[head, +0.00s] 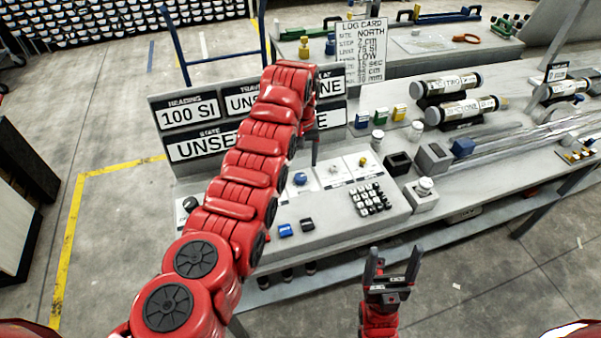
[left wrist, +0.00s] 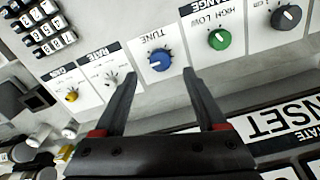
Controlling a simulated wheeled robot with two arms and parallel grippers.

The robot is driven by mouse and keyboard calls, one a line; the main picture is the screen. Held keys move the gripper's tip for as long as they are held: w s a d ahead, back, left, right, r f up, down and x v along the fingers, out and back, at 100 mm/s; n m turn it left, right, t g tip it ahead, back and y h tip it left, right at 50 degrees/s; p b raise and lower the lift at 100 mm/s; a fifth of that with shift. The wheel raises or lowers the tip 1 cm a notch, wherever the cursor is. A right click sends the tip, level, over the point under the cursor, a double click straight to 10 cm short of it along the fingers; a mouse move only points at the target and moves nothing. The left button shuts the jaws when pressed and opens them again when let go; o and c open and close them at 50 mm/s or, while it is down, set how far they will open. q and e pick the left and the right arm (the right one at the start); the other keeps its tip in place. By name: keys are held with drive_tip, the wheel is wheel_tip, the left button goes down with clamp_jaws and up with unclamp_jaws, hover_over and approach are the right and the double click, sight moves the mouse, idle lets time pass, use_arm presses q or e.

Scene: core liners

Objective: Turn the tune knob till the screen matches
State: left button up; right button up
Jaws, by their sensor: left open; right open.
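The blue tune knob (head: 300,179) sits on the sloped grey console (head: 330,222); it also shows in the left wrist view (left wrist: 160,60) under its TUNE label. My left gripper (left wrist: 161,74) is open, with the knob in line with the gap between its fingertips and apart from them. In the head view my left gripper (head: 314,145) is partly hidden behind my red arm, above the console. The screen (head: 190,113) reads "100 SI" and "UNSE...", partly hidden by my arm. The log card (head: 362,48) lists NORTH, 2 cm and LOW. My right gripper (head: 392,267) is open and empty before the bench.
A green range knob (left wrist: 219,39) and a dark knob (left wrist: 287,17) flank the tune knob on one side, a white rate knob (left wrist: 111,79) and a yellow knob (left wrist: 72,96) on the other. A keypad (head: 370,199) and labelled core cylinders (head: 468,110) stand right.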

sight(301, 176)
use_arm(q)
wheel_tip(301, 176, up, 11)
drive_tip(key=p, duration=0.2)
drive_tip(key=shift+r, duration=0.15)
idle(0.4)
